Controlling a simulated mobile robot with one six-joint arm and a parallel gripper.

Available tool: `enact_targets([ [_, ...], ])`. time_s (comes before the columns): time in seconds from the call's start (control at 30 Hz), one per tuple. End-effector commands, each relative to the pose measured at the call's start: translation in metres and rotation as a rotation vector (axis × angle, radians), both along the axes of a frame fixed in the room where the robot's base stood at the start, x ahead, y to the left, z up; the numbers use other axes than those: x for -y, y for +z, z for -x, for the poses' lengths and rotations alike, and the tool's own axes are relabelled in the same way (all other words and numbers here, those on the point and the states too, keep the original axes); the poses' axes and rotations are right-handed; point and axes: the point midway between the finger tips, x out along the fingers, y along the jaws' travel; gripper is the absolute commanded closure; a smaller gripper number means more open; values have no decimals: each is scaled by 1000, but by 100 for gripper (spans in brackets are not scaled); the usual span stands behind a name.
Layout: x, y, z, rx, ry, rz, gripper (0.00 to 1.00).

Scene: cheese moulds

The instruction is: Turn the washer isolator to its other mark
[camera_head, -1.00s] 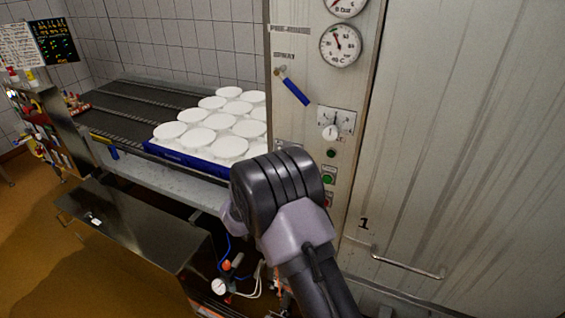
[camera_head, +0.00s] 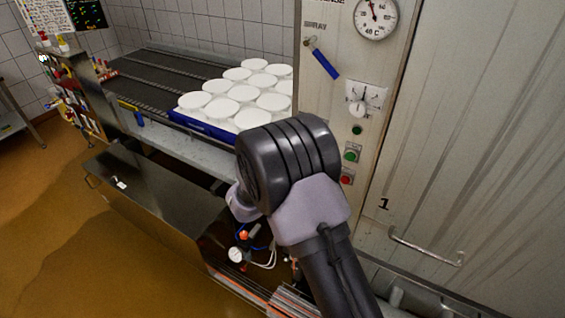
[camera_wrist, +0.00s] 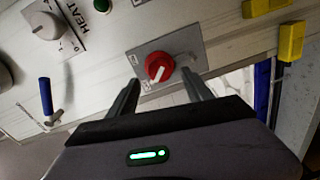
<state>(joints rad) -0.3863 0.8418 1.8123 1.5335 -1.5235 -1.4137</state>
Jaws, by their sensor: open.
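A red round knob (camera_wrist: 158,67) with a white pointer bar sits on a grey plate (camera_wrist: 186,45) in the wrist view; it looks like the isolator. Its pointer is slanted, and the small marks on the plate are too blurred to read. My gripper (camera_wrist: 160,77) is open, with one dark finger on each side below the knob. The fingertips are close to the plate; I cannot tell whether they touch it. Nothing is between them except the knob in line of sight. In the head view the red knob and my fingers are hidden or out of view.
In the wrist view, a grey dial marked HEAT (camera_wrist: 47,26), a blue lever (camera_wrist: 46,95) and yellow blocks (camera_wrist: 291,40) are near. In the head view, white moulds (camera_head: 222,107) stand in a blue tray (camera_head: 190,124) beside the panel; a door handle (camera_head: 425,249) is at right.

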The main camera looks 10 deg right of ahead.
Motion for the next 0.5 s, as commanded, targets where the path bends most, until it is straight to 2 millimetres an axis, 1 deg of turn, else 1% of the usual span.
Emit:
enact_targets([
  [0.03,-10,0,11,0,4,0,41],
  [0.1,-23,1,30,-1,6,0,41],
  [0.2,-41,2,55,-1,5,0,41],
  [0.3,-55,4,74,0,3,0,41],
  [0.4,-64,4,87,-1,2,0,41],
  [0.5,-67,5,93,0,0,-1,41],
])
